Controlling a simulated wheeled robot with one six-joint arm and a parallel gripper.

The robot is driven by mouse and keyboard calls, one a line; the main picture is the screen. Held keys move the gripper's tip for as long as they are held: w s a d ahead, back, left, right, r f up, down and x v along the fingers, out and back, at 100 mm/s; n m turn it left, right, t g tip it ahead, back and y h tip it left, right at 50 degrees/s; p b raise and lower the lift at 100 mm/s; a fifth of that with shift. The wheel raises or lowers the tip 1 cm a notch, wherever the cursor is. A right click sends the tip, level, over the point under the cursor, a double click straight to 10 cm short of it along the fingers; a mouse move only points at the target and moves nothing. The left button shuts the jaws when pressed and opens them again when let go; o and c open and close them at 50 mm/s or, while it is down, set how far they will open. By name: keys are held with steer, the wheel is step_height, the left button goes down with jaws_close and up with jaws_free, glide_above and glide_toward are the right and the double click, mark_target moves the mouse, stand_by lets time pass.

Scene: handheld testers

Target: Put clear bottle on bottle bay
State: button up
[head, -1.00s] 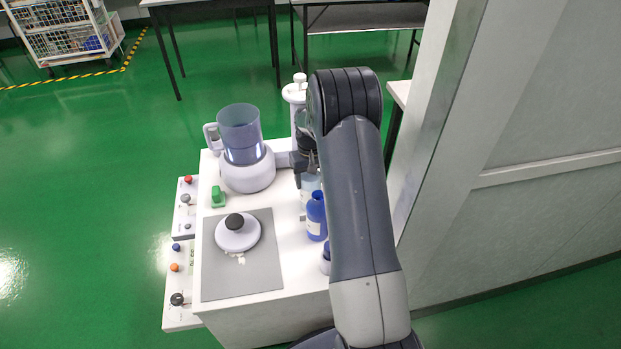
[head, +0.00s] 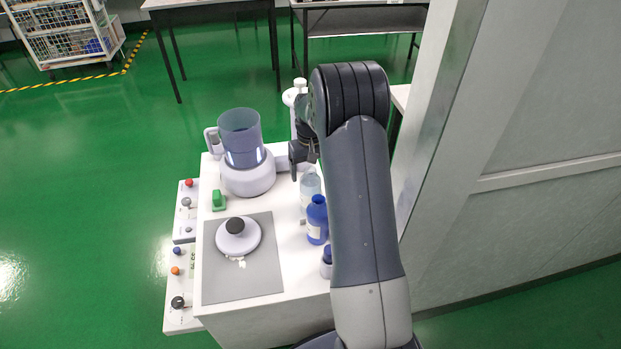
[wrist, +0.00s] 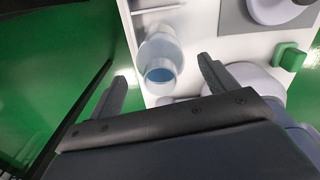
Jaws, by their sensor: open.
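The clear bottle (head: 309,188) stands upright on the white table, just behind the blue bottle (head: 317,222). In the wrist view the clear bottle (wrist: 161,50) is seen from above, its round top between and beyond my fingertips. My gripper (wrist: 160,82) is open and empty, with its fingers apart on either side of the bottle's top. In the head view my gripper (head: 303,168) is just above and behind the clear bottle, partly hidden by my arm. I cannot make out which part of the table is the bottle bay.
A blender-like machine (head: 247,177) stands close to the left of my gripper. A green block (head: 218,198), a grey mat (head: 215,285) with a white lidded thing (head: 238,235), and a white dispenser (head: 295,98) are nearby. A wall (head: 540,120) stands at the right.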

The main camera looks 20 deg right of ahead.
step_height(320, 180, up, 7)
steer(key=shift+f+p, duration=0.2)
steer(key=shift+p, duration=0.2)
